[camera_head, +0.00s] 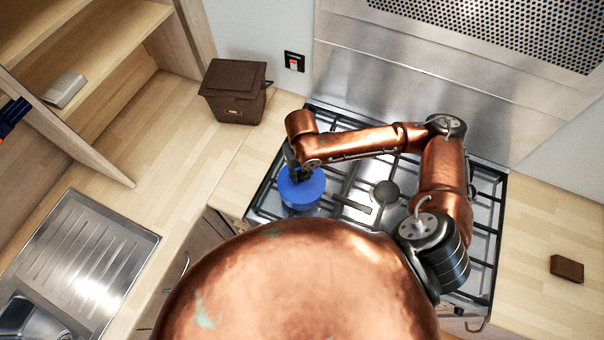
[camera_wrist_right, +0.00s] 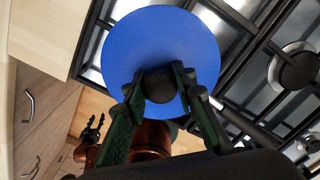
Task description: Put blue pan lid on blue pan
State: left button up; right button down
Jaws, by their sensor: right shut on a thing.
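The blue pan lid (camera_head: 300,186) is above the front left of the hob. In the right wrist view the round blue lid (camera_wrist_right: 150,40) fills the upper middle. My right gripper (camera_wrist_right: 160,80) is shut on the lid's dark knob. A dark bar like a pan handle (camera_head: 352,206) sticks out to the right of the lid. My left gripper (camera_wrist_right: 91,128) shows small in the right wrist view, open and empty, well away from the lid.
The gas hob (camera_head: 480,225) has black grates and burners. A brown box (camera_head: 236,90) stands on the wooden counter at the back left. A steel sink (camera_head: 85,255) is at the left. A small brown block (camera_head: 567,268) lies on the right counter.

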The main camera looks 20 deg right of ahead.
jog(key=shift+s+f, duration=0.35)
jog(key=shift+f, duration=0.2)
pick_arm(q)
jog(key=shift+r, duration=0.1)
jog(key=shift+s+r, duration=0.1)
jog(key=shift+s, duration=0.3)
pick_arm(e)
jog(key=shift+s, duration=0.1)
jog(key=c, duration=1.9)
grip_release()
jog(key=o, duration=0.4)
jog(key=shift+w+f+p, duration=0.1)
jog(key=shift+w+p, duration=0.1)
jog(key=shift+p, duration=0.1)
